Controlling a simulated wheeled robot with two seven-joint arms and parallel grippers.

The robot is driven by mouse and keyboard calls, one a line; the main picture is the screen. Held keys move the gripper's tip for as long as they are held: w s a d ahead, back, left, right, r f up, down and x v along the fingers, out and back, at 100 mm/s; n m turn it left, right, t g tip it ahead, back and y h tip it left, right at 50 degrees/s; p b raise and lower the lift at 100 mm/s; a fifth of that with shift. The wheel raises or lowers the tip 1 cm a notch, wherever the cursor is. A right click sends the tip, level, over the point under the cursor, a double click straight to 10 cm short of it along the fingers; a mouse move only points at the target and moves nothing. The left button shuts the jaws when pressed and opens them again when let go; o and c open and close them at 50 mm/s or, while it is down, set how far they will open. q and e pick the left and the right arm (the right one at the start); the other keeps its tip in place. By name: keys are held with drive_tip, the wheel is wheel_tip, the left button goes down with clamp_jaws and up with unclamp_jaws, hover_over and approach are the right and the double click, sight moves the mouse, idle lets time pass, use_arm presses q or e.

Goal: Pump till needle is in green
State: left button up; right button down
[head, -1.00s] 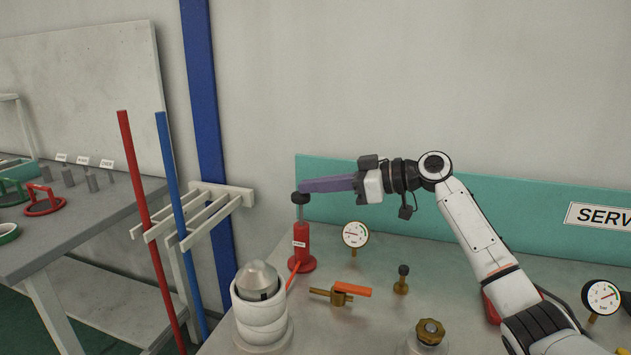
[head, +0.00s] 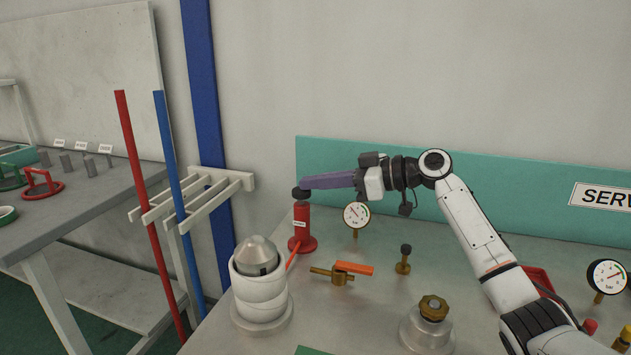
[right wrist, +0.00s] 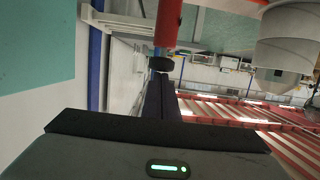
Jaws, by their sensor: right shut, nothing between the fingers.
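The red hand pump (head: 302,226) stands upright on the metal bench. Its black knob (head: 301,193) sits low, right on top of the red body, with no rod showing. My right gripper (head: 303,184) is shut and empty, its purple fingers pointing left with the tips resting on or just above the knob. In the right wrist view the dark fingers (right wrist: 160,98) end at the black knob (right wrist: 160,64) beside the red pump body (right wrist: 168,22). A small white gauge (head: 356,215) stands right of the pump; its needle is too small to read surely. My left gripper is out of view.
A white ringed holder with a grey cone (head: 259,290) stands in front of the pump. An orange-handled brass valve (head: 341,273), a black-topped brass fitting (head: 404,259) and a brass-capped post (head: 431,318) stand on the bench. A second gauge (head: 606,275) is at the right.

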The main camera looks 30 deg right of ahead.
drive_tip(key=s+d+r, duration=0.6)
drive_tip(key=s, duration=0.1)
drive_tip(key=shift+s+d+r, duration=0.15)
drive_tip(key=shift+d, duration=0.1)
idle(0.8)
drive_tip(key=shift+d, duration=0.1)
